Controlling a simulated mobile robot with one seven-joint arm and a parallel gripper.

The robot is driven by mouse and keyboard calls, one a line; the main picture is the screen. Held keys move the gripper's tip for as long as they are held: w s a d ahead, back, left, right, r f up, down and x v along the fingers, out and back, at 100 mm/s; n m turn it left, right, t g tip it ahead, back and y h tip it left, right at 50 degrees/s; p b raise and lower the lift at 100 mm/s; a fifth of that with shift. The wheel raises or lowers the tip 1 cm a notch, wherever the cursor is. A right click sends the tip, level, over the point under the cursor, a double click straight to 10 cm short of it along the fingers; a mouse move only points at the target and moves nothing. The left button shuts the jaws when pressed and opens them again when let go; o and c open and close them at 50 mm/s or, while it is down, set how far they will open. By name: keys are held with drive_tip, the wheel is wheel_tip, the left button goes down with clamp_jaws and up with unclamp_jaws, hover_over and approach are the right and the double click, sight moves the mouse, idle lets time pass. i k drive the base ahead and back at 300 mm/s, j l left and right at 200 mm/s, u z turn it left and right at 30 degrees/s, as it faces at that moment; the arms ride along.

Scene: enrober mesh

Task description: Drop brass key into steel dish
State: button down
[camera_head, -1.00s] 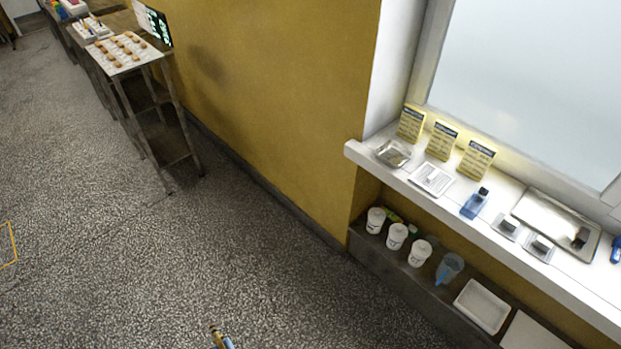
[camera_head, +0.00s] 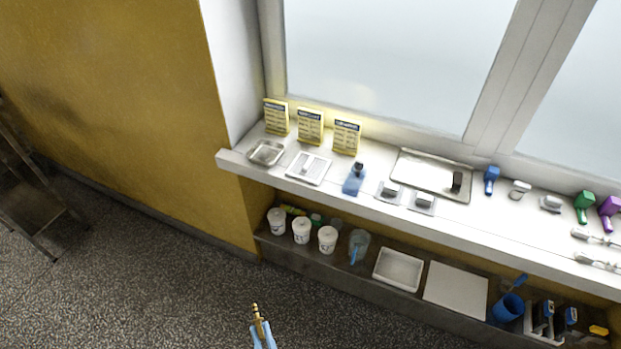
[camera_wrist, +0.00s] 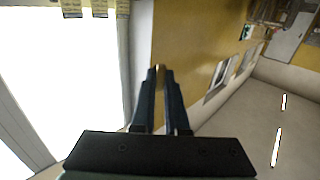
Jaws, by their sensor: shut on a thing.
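The brass key (camera_head: 256,313) shows as a small brass-coloured piece at the bottom of the head view, at the tip of my gripper (camera_head: 260,330). My gripper is shut on it, over the speckled floor. In the wrist view my gripper's dark fingers (camera_wrist: 160,78) are close together; the key is hard to make out there. The steel dish (camera_head: 266,152) is a small, shallow, square metal dish at the left end of the white window sill. It is well above and apart from my gripper in the head view.
The sill (camera_head: 240,160) also holds a white tray (camera_head: 309,168), a blue bottle (camera_head: 355,180), a large metal tray (camera_head: 405,180) and yellow cards (camera_head: 311,127). A lower shelf holds white cups (camera_head: 302,231) and a white bin (camera_head: 398,270). The floor in front is clear.

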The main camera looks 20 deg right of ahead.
sight(270, 153)
drive_tip(key=z, duration=0.3)
drive_tip(key=i+j, duration=0.2)
drive_tip(key=i, duration=0.2)
drive_tip(key=i+j, duration=0.2)
drive_tip(key=i, duration=0.2)
drive_tip(key=i+j, duration=0.25)
drive_tip(key=i, duration=0.15)
drive_tip(key=i+j, duration=0.2)
drive_tip(key=i, duration=0.2)
